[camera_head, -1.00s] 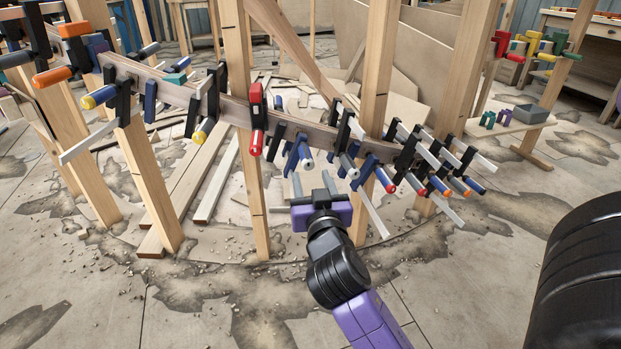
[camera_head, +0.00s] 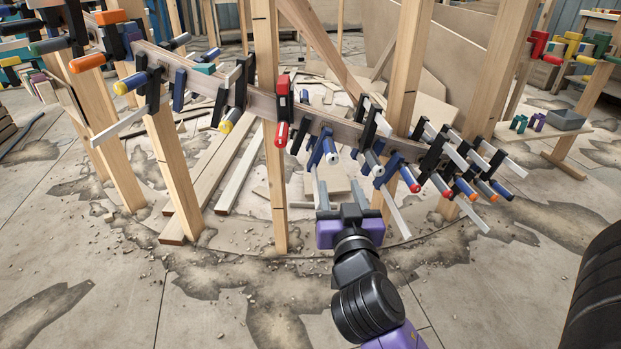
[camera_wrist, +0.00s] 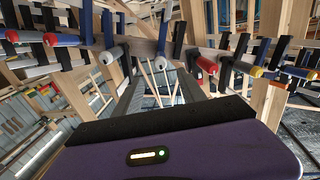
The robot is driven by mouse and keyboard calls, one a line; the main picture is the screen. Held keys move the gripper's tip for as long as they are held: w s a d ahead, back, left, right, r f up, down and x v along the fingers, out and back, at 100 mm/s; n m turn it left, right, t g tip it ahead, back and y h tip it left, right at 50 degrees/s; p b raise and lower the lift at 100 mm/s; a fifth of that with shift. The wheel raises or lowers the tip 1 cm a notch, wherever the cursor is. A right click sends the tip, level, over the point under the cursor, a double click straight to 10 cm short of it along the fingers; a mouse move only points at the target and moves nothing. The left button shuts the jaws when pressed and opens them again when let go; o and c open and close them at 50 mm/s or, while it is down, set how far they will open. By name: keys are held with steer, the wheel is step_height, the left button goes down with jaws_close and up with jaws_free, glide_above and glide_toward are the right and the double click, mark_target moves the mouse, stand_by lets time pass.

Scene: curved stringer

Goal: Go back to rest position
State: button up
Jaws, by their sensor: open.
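My gripper (camera_head: 340,200), purple and black with two grey fingers, is open and empty in the head view. Its fingers point away from me toward the curved stringer (camera_head: 345,132), a long wooden strip fixed across upright posts with many clamps on it. The fingertips appear just below the clamps near the middle of the strip; I cannot tell the exact gap. In the wrist view the purple gripper body (camera_wrist: 185,150) fills the bottom, with the fingers reaching up toward the clamps. Nothing shows between the fingers.
Clamps with blue, red and orange handles (camera_head: 415,180) crowd the strip just beyond my gripper. A wooden post (camera_head: 270,150) stands to its left. A small bench with a grey box (camera_head: 566,119) is at the right.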

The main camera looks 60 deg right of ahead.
stand_by(0.3)
steer(key=w+a+f+n+t+y+p, duration=0.1)
steer(key=w+a+n+t+y, duration=0.1)
steer(key=a+n+t+y, duration=0.45)
steer(key=w+a+f+n+t+y, duration=0.1)
steer(key=a+f+n+y, duration=0.15)
steer(key=a, duration=0.65)
steer(key=s+a+f+n+g+y+p, duration=0.1)
steer(key=s+a+f+y, duration=0.2)
steer(key=s+a, duration=0.5)
steer(key=s+a+f+n+g+y+p, duration=0.1)
steer(key=s+a+f+n+y+p, duration=0.15)
steer(key=s+a, duration=0.5)
step_height(320, 180, up, 38)
steer(key=s+d+p, duration=0.1)
steer(key=s+p, duration=0.1)
steer(key=p, duration=3.5)
steer(key=shift+d+y, duration=0.35)
steer(key=shift+y, duration=0.1)
steer(key=shift+m, duration=0.35)
